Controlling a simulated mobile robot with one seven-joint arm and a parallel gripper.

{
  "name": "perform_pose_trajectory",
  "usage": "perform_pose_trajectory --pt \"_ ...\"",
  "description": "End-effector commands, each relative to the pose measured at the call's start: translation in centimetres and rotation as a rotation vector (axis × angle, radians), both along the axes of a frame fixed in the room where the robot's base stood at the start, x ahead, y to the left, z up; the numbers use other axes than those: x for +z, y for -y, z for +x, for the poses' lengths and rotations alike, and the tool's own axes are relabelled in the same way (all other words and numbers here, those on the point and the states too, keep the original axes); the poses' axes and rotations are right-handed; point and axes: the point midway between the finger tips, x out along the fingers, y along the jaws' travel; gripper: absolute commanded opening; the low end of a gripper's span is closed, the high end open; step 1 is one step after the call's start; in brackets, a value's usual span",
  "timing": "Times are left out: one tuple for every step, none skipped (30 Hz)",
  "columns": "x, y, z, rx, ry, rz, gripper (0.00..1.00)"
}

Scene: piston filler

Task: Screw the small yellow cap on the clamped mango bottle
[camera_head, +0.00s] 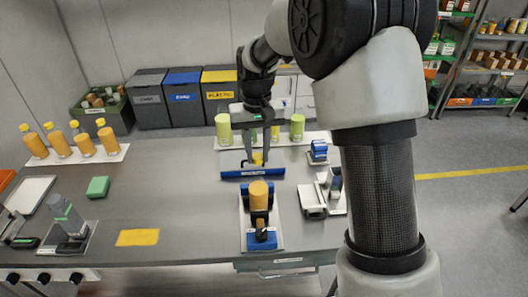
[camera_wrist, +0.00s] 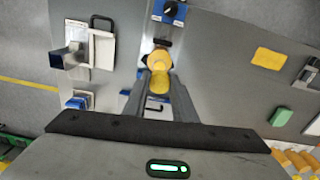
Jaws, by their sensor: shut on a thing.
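The mango bottle (camera_head: 258,196), orange and upright, stands in the clamp (camera_head: 261,237) at the front middle of the table. It also shows in the wrist view (camera_wrist: 157,60), partly behind the cap. My gripper (camera_head: 256,161) is above the blue cap tray (camera_head: 240,174), behind the bottle in the head view. It is shut on a small yellow cap (camera_head: 257,158). In the wrist view the cap (camera_wrist: 160,83) sits between the two fingers (camera_wrist: 160,88). The cap is apart from the bottle in the head view. The bottle's neck is hard to make out.
Capped orange bottles (camera_head: 82,144) stand at the left; green bottles (camera_head: 223,129) stand at the back. A yellow cloth (camera_head: 138,237), a green block (camera_head: 98,187) and a grey device (camera_head: 68,217) lie left. White and blue items (camera_head: 312,200) lie right of the clamp.

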Motion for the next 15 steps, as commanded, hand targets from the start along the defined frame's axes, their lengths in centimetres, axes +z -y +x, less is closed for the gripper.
perform_pose_trajectory --pt "-0.2 0.0 0.0 0.001 0.000 0.000 0.04" --pt "-0.4 0.0 0.0 0.001 0.000 0.000 0.04" --pt "-0.6 0.0 0.0 0.001 0.000 0.000 0.04" --pt "-0.8 0.0 0.0 0.001 -0.001 0.000 0.04" --pt "-1.0 0.0 0.0 0.001 -0.001 0.000 0.04" --pt "-1.3 0.0 0.0 0.001 -0.001 0.000 0.04" --pt "-1.5 0.0 0.0 0.001 -0.001 0.000 0.04" --pt "-1.7 0.0 0.0 0.001 -0.001 0.000 0.04" --pt "-2.1 0.0 0.0 0.001 -0.001 0.000 0.04" --pt "-2.4 0.0 -0.1 0.001 -0.002 0.000 0.04" --pt "-2.6 0.0 0.0 0.001 -0.002 0.000 0.04" --pt "-3.0 0.0 -0.1 0.001 -0.002 0.000 0.04" --pt "-3.3 0.0 -0.1 0.001 -0.002 0.000 0.04" --pt "-3.6 0.0 -0.1 0.001 -0.002 0.000 0.04" --pt "-3.8 0.0 -0.1 0.001 -0.002 0.000 0.04"
